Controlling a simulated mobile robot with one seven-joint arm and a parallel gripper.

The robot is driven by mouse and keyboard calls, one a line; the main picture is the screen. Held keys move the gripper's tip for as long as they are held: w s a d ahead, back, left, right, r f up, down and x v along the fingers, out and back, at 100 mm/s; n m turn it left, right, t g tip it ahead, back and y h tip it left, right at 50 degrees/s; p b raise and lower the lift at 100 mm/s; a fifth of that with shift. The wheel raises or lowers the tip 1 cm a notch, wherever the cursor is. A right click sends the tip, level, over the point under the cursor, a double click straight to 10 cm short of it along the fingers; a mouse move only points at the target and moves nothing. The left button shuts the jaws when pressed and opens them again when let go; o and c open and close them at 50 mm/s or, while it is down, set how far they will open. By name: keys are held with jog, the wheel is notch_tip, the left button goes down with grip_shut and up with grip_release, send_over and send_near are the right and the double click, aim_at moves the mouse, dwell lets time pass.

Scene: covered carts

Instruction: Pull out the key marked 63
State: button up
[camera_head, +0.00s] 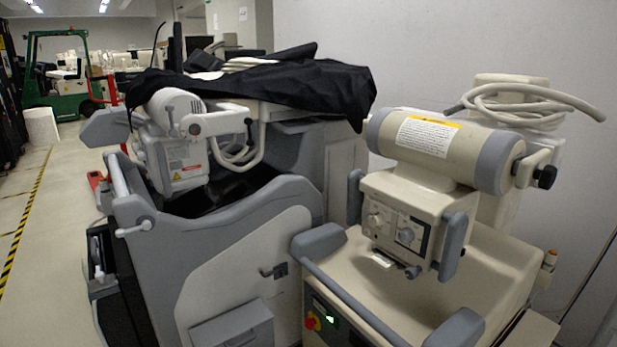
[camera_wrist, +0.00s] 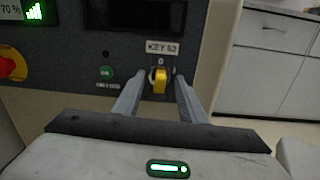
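In the wrist view, a yellow key (camera_wrist: 160,82) sits in a round keyswitch on a dark grey panel (camera_wrist: 60,95). A label (camera_wrist: 162,47) above it reads KEY and a number that looks like 63 or 53; the first digit is blurred. My gripper (camera_wrist: 158,78) is open, with one grey finger on each side of the key. A gap shows between the key and each finger, and I see no contact. The key and my gripper do not show in the head view.
Left of the key are a green button (camera_wrist: 106,72), a red and yellow stop button (camera_wrist: 12,68) and a green display (camera_wrist: 34,10). White cabinets (camera_wrist: 265,75) stand at right. The head view shows a beige cart (camera_head: 470,275) beside a grey cart (camera_head: 245,250) under black cloth (camera_head: 290,85).

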grip_shut()
jog(key=shift+b+v, duration=0.5)
jog(key=shift+v, duration=2.5)
